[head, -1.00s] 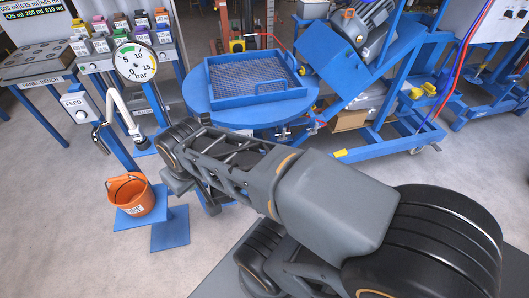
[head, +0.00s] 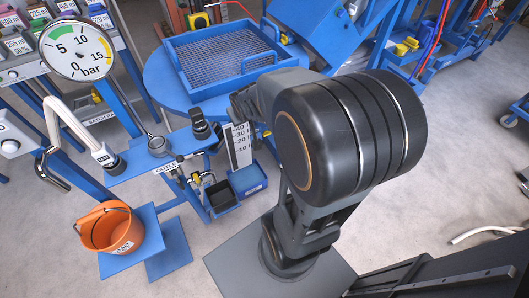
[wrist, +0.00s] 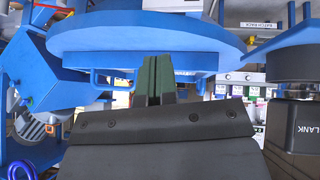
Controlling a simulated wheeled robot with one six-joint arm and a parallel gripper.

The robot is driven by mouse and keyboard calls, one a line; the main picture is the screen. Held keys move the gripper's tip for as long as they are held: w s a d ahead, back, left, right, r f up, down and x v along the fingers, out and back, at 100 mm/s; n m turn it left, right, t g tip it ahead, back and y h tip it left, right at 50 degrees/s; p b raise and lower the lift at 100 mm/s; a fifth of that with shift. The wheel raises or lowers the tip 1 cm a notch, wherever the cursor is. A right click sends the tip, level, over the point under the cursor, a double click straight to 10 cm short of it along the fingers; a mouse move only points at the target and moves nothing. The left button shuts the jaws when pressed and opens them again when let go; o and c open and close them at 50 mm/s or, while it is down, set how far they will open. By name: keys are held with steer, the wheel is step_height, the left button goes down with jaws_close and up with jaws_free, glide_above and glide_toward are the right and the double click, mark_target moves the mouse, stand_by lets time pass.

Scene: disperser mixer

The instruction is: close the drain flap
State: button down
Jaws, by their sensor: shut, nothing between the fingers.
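I cannot pick out the drain flap with certainty in either view. In the wrist view my gripper (wrist: 153,82) is shut and empty, its two dark green fingertips together. They point at the underside of a large blue round plate (wrist: 130,38). A blue handle-like bar (wrist: 98,80) lies left of the fingertips, below the plate's rim. I cannot tell whether the fingertips touch anything. In the head view the blue round table (head: 163,88) carries a mesh tray (head: 222,52). My arm covers its near right side and hides the gripper.
A pressure gauge (head: 77,47) and a white curved spout (head: 72,125) stand at the left. An orange bucket (head: 108,230) sits on a blue stand (head: 145,258). A small black bin (head: 221,197) is below the table.

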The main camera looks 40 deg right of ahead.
steer(key=w+d+f+t+b, duration=0.15)
steer(key=d+f+b, duration=0.35)
steer(key=f, duration=0.6)
steer(key=d+f+t+y+b, duration=0.1)
steer(key=d+f+t+b, duration=0.3)
steer(key=f, duration=0.7)
steer(key=w+d+f+t+b, duration=0.1)
steer(key=d+f+b, duration=0.5)
steer(key=f, duration=0.5)
steer(key=w+f+b, duration=0.4)
steer(key=w+f, duration=0.4)
steer(key=w, duration=0.2)
steer(key=shift+w+d+m, duration=0.25)
steer(key=shift+d+m, duration=0.05)
steer(key=shift+d, duration=0.1)
steer(key=shift+a, duration=0.1)
